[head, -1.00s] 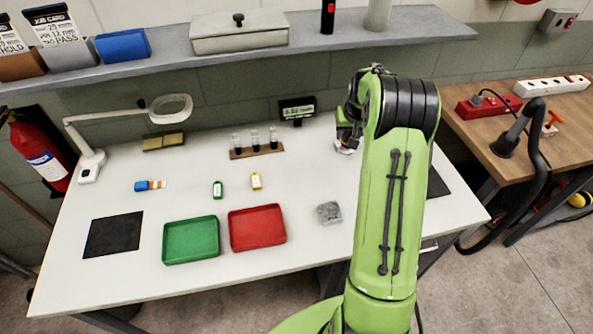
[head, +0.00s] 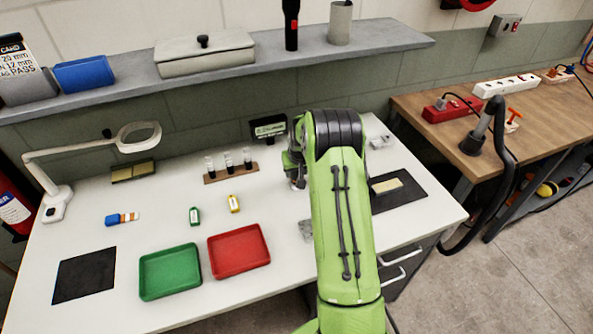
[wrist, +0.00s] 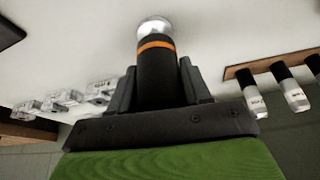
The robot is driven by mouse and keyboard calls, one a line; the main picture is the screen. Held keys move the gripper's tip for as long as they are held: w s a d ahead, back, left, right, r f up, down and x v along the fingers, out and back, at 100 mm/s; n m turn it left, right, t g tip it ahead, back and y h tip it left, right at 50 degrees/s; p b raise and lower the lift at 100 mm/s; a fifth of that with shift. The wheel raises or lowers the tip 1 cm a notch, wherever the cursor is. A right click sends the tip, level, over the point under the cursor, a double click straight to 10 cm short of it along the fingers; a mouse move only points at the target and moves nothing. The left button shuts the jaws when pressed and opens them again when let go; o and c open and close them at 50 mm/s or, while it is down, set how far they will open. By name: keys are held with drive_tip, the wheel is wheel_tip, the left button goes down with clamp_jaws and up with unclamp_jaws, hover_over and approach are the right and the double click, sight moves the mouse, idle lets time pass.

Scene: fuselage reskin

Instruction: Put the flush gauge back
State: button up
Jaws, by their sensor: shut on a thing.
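The flush gauge (wrist: 156,72) is a black cylinder with an orange band and a rounded silver end. I take this held tool to be the gauge. My gripper (wrist: 158,84) is shut on it, with a dark finger on each side. The silver end points away from the gripper, over the white bench. In the head view my arm hides most of the gripper and the gauge.
Green tray (head: 170,272) and red tray (head: 239,250) lie at the front. A small display (head: 269,129) stands behind. Dark mats lie left (head: 84,275) and right (head: 412,191), the right one bearing a pale block (head: 386,186). A grey lump (head: 306,230) lies beside my arm.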

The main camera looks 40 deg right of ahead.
drive_tip(key=shift+f, duration=0.1)
drive_tip(key=o, duration=1.1)
drive_tip(key=shift+c, duration=0.2)
drive_tip(key=shift+r, duration=0.35)
drive_tip(key=s+a+r+p, duration=0.1)
drive_tip(key=s+a+r, duration=0.25)
drive_tip(key=r, duration=0.35)
drive_tip(key=s+a+r+n, duration=0.1)
drive_tip(key=s+a+r, duration=0.25)
drive_tip(key=r, duration=0.35)
drive_tip(key=s+a+r+p, duration=0.1)
drive_tip(key=s+a+r, duration=0.25)
drive_tip(key=r, duration=0.25)
drive_tip(key=s+a+r+n+y, duration=0.1)
drive_tip(key=s+a+r, duration=0.1)
drive_tip(key=s+a, duration=0.5)
drive_tip(key=s+a+r+n+t, duration=0.1)
drive_tip(key=s+a, duration=0.6)
drive_tip(key=s, duration=0.8)
drive_tip(key=shift+s+r+n+y, duration=0.25)
drive_tip(key=shift+r+n+y, duration=0.15)
drive_tip(key=shift+r+n, duration=0.25)
